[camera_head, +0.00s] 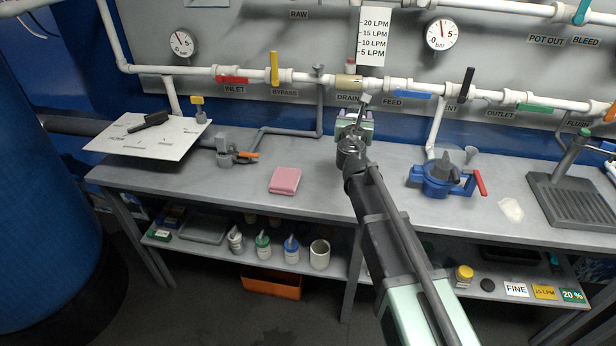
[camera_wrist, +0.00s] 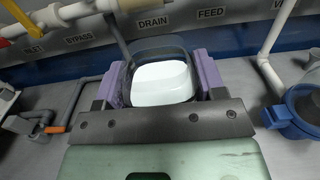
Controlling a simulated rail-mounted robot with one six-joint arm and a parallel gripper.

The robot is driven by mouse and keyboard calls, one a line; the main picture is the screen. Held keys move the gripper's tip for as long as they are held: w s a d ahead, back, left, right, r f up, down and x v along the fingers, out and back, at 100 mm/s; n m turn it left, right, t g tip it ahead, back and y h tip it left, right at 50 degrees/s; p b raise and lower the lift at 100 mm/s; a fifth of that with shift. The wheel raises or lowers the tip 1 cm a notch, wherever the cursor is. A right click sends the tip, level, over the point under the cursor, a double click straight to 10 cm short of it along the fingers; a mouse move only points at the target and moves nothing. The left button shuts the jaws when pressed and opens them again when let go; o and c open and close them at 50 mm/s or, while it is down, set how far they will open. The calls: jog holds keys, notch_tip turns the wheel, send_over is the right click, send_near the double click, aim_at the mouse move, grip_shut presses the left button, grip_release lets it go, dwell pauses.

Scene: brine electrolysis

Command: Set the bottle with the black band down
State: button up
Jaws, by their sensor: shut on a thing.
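My gripper (camera_wrist: 160,88) is shut on a pale bottle (camera_wrist: 160,82), with a purple pad on each side of it. In the wrist view its white surface shows inside a dark, see-through outline. In the head view my gripper (camera_head: 354,125) is over the back of the bench, below the DRAIN label, and my arm hides most of the bottle. A pale tilted spout shows just above the gripper. I cannot make out a black band on it, nor whether its base touches the bench (camera_head: 320,165).
A pink cloth (camera_head: 285,180) lies left of my arm, with bare bench around it. A blue valve device (camera_head: 436,178) stands to the right. White pipework (camera_head: 320,78) crosses behind. Several bottles (camera_head: 263,246) and a white cup (camera_head: 319,254) stand on the lower shelf.

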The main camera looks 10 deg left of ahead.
jog(key=f+b, duration=2)
jog(key=shift+d+f, duration=0.2)
jog(key=shift+r, duration=0.3)
jog(key=shift+f, duration=0.2)
jog(key=o, duration=0.9)
jog(key=shift+o, duration=0.2)
jog(key=shift+r, duration=0.15)
jog(key=shift+s+r+p, duration=0.1)
jog(key=shift+s+p, duration=0.05)
jog(key=shift+p, duration=0.15)
jog(key=s, duration=1.1)
jog(key=shift+s+d, duration=0.25)
jog(key=shift+s, duration=0.1)
